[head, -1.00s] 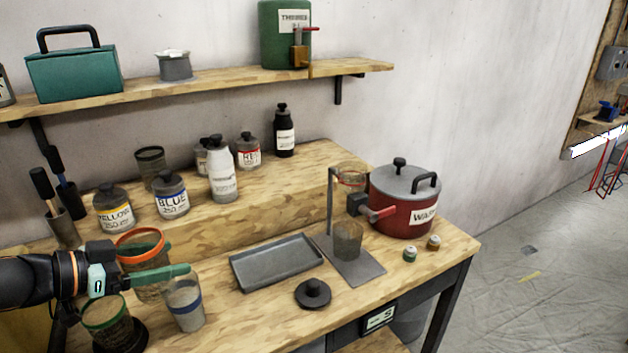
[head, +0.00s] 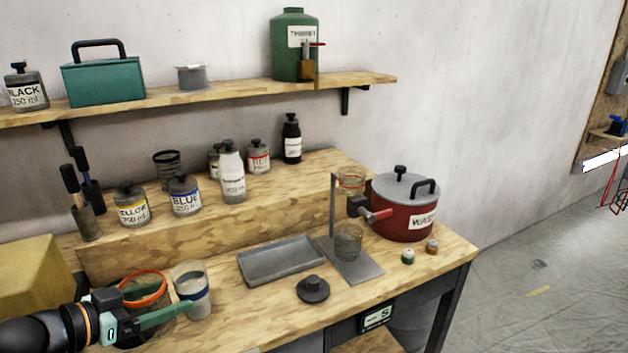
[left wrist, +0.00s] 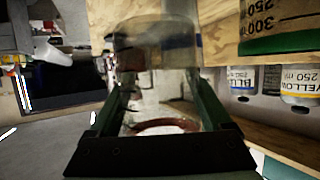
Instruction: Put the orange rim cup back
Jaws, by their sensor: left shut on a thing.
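The orange rim cup (head: 145,287) is a clear cup with an orange band at its top, at the lower left of the head view. My left gripper (head: 158,318) is shut on it, with green fingers along its side. The left wrist view shows the clear cup (left wrist: 155,80) between the fingers (left wrist: 155,115). The cup's lower part is hidden in the head view, so I cannot tell whether its base touches anything. A green-banded cup (left wrist: 290,35) shows in the left wrist view. My right gripper is not in view.
A grey tray (head: 280,262), black lid (head: 313,289) and metal stand (head: 350,265) occupy the bench middle. A red pot (head: 405,212) stands right. Labelled bottles (head: 184,195) line the raised step. A yellow box (head: 40,280) is behind my left arm. Bare wood lies at the front.

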